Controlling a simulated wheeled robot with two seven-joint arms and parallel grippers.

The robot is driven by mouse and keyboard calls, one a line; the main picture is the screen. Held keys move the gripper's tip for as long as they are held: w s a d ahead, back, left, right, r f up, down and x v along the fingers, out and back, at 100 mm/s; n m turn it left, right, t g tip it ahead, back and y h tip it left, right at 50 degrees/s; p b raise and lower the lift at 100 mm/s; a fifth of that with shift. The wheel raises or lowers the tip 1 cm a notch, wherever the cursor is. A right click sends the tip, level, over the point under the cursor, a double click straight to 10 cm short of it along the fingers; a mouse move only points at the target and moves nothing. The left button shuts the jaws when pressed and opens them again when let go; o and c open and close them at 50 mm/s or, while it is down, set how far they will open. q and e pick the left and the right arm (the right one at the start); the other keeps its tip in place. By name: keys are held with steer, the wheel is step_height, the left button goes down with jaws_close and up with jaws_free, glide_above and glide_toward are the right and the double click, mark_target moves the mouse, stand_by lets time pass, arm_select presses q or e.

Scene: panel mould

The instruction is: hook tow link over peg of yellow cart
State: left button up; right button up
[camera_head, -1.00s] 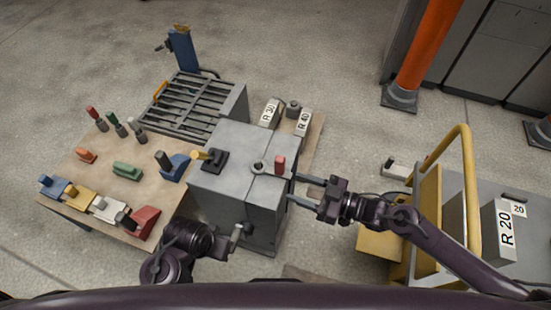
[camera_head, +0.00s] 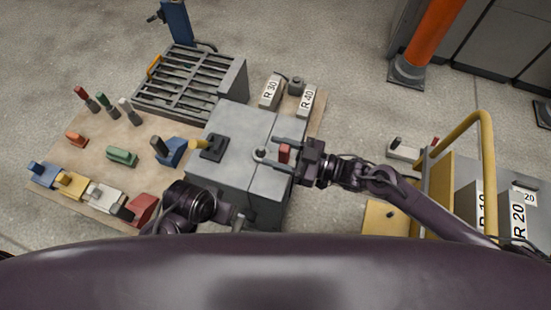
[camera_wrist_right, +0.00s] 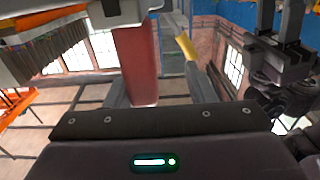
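The yellow cart (camera_head: 436,184) stands at the right, with a yellow hoop handle. A small dark peg (camera_head: 390,213) shows on its low yellow ledge. A grey bar (camera_head: 403,152) with a dark knob lies beyond the cart; I cannot tell whether it is the tow link. My right gripper (camera_head: 277,154) is over the grey machine, with its open fingers on either side of an upright red handle (camera_head: 285,153). The red handle also shows between the fingers in the right wrist view (camera_wrist_right: 137,62). My left arm is before the machine; its fingers are not clear.
A wooden table (camera_head: 90,174) at left holds several coloured pieces. Weights marked R 30 (camera_head: 271,91) and R 40 (camera_head: 306,100) stand behind. An orange post (camera_head: 431,38) rises at back right.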

steer(key=shift+a+r, duration=0.1)
steer(key=shift+a, duration=1.1)
steer(key=shift+d, duration=0.2)
steer(key=shift+c, duration=1.4)
jaws_close()
steer(key=shift+a, duration=0.1)
